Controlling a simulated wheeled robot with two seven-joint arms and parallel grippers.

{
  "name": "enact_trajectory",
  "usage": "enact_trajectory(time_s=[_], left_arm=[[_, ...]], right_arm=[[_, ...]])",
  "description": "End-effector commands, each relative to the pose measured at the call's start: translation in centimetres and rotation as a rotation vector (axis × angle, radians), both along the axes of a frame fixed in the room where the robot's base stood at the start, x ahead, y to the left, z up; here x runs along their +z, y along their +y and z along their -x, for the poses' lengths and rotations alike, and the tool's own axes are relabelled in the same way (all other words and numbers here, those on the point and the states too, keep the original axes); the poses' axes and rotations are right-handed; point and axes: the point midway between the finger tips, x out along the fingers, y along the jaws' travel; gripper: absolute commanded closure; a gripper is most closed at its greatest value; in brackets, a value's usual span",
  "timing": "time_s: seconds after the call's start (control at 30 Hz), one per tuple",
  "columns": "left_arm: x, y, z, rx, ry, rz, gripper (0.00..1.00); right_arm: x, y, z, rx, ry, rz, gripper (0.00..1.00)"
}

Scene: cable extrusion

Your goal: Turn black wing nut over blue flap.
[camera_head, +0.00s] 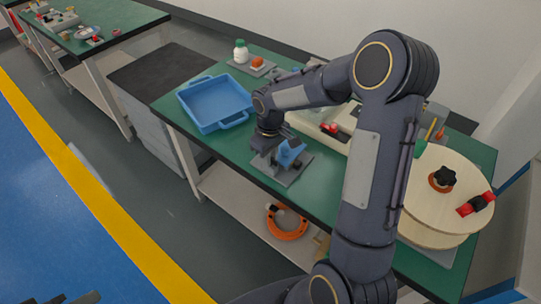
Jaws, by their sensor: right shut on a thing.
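The blue flap (290,154) is part of a small fixture on a grey base plate (285,176) near the front edge of the green bench. My right gripper (270,150) points down at the left side of this fixture, close to the blue flap. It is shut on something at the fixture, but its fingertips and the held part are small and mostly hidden. The black wing nut cannot be made out clearly there.
A blue tray (214,127) lies to the left on the green bench (322,200). A wooden spool (425,196) with a black knob stands at the right. A small white-and-green bottle (241,52) stands at the back. My right arm covers much of the bench's middle.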

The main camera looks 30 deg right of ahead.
Motion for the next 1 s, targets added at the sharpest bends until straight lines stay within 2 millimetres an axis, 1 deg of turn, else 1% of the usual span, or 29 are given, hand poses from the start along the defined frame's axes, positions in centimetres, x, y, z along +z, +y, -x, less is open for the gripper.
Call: enact_trajectory(time_s=[0.27,0.5,1.0], left_arm=[[-1.2,0.0,0.0,0.0,0.0,0.0,0.65],[-1.9,0.0,0.0,0.0,0.0,0.0,0.65],[-2.4,0.0,0.0,0.0,0.0,0.0,0.65]], right_arm=[[-0.1,0.0,0.0,-0.202,-0.001,0.001,1.0],[-0.1,0.0,0.0,-0.43,-0.001,0.001,1.0],[0.1,0.0,0.0,-0.906,-0.001,0.001,1.0]])
